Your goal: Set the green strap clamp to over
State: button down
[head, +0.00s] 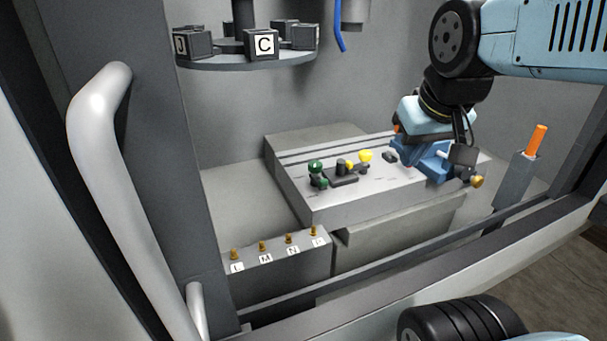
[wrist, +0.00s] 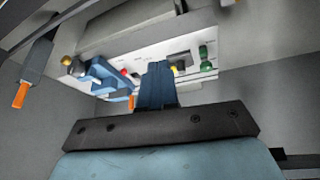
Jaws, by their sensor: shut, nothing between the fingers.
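The green strap clamp (head: 317,173) stands at the left end of a row of fittings on the grey slotted block. It shows a rounded green top and a green lower part on a dark base. It is small, and I cannot tell which way its strap is set. In the wrist view the green clamp (wrist: 205,57) is up and to the right of the fingertips. My gripper (wrist: 158,68) is shut and empty, its blue fingers side by side. In the head view it is over the right part of the block, well to the right of the clamp.
A black-and-yellow fitting (head: 344,171) and a yellow knob (head: 365,156) stand right of the clamp. A blue vise (head: 437,166) sits below my wrist.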

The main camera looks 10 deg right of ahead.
jog(key=w+a+f+n+h, duration=0.3)
jog(key=a+n, duration=0.3)
jog(key=a, duration=0.2)
jog(key=w+a+f+n+g+h, duration=0.1)
jog(key=w+a+f+n+h, duration=0.2)
jog(key=w+a+n, duration=0.3)
jog(key=w+a+f+n+g+h, duration=0.1)
jog(key=w+a+f+n+h, duration=0.2)
jog(key=a+n, duration=0.5)
jog(key=w+a, duration=0.1)
jog(key=a, duration=0.3)
jog(key=shift+w, duration=0.15)
send_near(319, 187)
notch_tip(319, 187, down, 3)
jog(key=shift+w+d+f, duration=0.15)
jog(key=shift+w+d, duration=0.05)
jog(key=shift+d, duration=0.5)
jog(key=shift+w+d+f, duration=0.1)
jog(key=shift+w+d, duration=0.15)
jog(key=shift+d, duration=0.45)
jog(key=shift+w+d+f, duration=0.15)
jog(key=shift+w+d, duration=0.05)
jog(key=shift+d, duration=0.5)
